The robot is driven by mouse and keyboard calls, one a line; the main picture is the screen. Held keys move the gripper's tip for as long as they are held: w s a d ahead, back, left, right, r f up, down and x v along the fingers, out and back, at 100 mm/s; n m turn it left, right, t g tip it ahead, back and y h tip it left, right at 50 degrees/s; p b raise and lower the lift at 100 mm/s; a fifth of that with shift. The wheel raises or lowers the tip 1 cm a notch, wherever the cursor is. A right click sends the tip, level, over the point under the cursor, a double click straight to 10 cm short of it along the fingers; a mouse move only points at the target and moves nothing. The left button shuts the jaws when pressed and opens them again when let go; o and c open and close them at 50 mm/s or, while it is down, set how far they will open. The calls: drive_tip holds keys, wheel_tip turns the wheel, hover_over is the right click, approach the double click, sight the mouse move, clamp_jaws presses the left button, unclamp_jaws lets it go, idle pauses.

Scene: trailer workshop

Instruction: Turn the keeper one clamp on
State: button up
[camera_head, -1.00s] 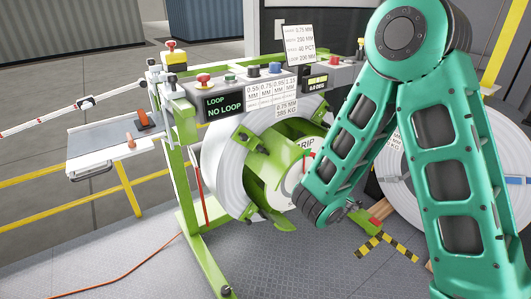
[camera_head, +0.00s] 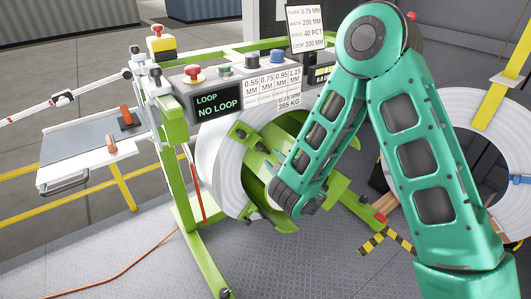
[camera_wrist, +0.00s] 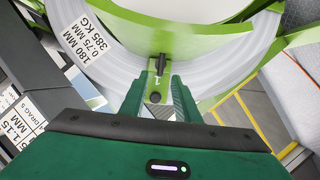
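In the wrist view a narrow green keeper (camera_wrist: 156,84) lies over the edge of the pale steel coil (camera_wrist: 118,67). It carries a black clamp handle (camera_wrist: 161,63), which points roughly up the picture, and a round black knob (camera_wrist: 155,97) below it. My gripper (camera_wrist: 159,82) is open, with one teal finger on each side of the keeper. I cannot tell whether the fingers touch it. In the head view my forearm covers part of the green reel (camera_head: 252,165), and my fingers are hidden. Another green keeper (camera_head: 240,131) shows at the reel's upper left.
A side tray (camera_head: 62,176) stands at the left. Another large coil (camera_head: 503,125) is behind my arm at the right. An orange cable (camera_head: 135,262) crosses the open floor.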

sight(266, 151)
drive_tip(key=shift+x, duration=4.2)
drive_tip(key=shift+d, duration=0.1)
clamp_jaws()
